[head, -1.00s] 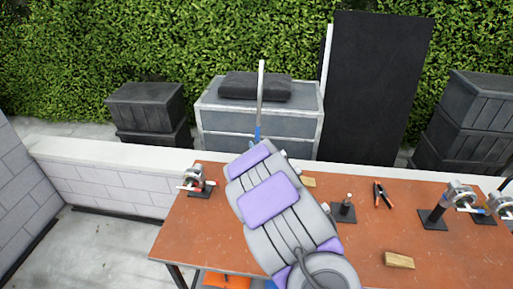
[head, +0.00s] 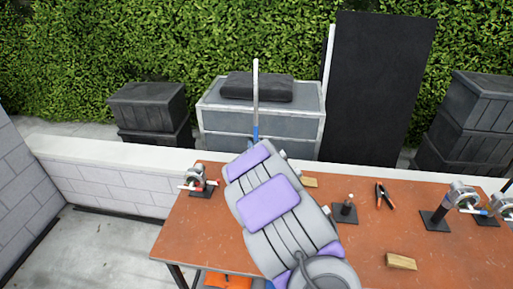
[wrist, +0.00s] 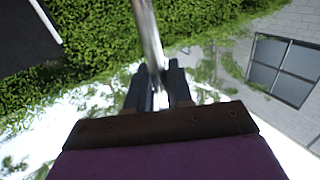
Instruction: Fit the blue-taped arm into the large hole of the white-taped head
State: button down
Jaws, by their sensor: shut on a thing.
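My gripper (wrist: 159,84) is shut on a long silvery rod, the blue-taped arm (head: 255,95). The blue tape shows low on the rod in the head view, just above my arm. The rod stands nearly upright, above the table's far side; it also shows in the wrist view (wrist: 148,35). Metal heads on black stands sit on the table: one at the left with red tape (head: 196,177), and others at the right (head: 462,195). The tape colours at the right are too small to tell surely, so I cannot tell which is the white-taped head. The rod is apart from all of them.
The orange-brown table (head: 220,225) carries a small stand with a pin (head: 345,211), pliers (head: 384,196) and wooden blocks (head: 401,261). Behind it are a low white wall (head: 110,164), a grey cabinet (head: 262,130), dark crates and a black panel (head: 378,90).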

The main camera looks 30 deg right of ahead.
jog(key=shift+w+a+r, duration=0.1)
jog(key=shift+w+a, duration=0.15)
jog(key=shift+a, duration=0.2)
dwell(0.3)
jog(key=c, duration=0.9)
grip_release()
jog(key=shift+a, duration=0.1)
jog(key=shift+s, duration=0.1)
